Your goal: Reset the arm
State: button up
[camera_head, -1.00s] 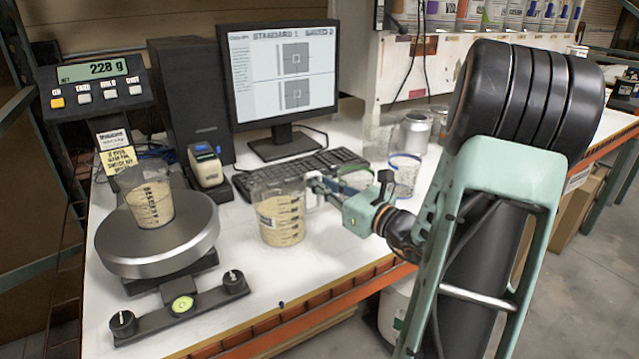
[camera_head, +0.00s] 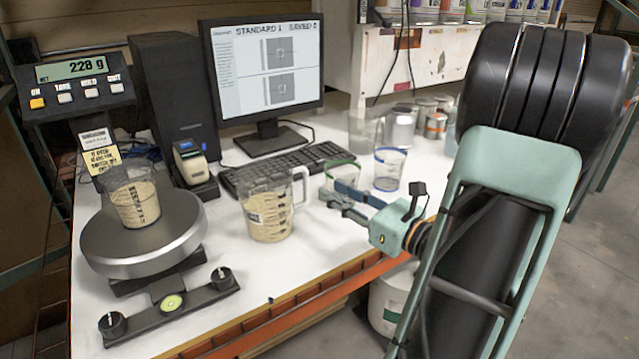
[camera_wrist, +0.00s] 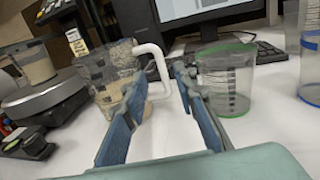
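My gripper (camera_head: 331,192) is open and empty above the white bench, to the right of the clear measuring jug (camera_head: 268,212). The jug stands upright, holds tan material and has a white handle on its right. In the wrist view my two blue fingers (camera_wrist: 160,72) are spread, with the jug (camera_wrist: 112,82) beyond the left finger. Its handle (camera_wrist: 158,65) shows in the gap between the fingers. In the head view the fingers are apart from the handle.
A cup (camera_head: 137,200) of tan material stands on the scale pan (camera_head: 150,247); the display (camera_head: 70,69) reads 228 g. A green-rimmed cup (camera_wrist: 228,85) is just beyond my right finger. A blue-rimmed cup (camera_head: 389,170), keyboard (camera_head: 290,168) and monitor (camera_head: 262,70) are behind. The bench front is clear.

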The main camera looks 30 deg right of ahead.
jog(key=shift+v, duration=1.2)
jog(key=shift+a, duration=0.1)
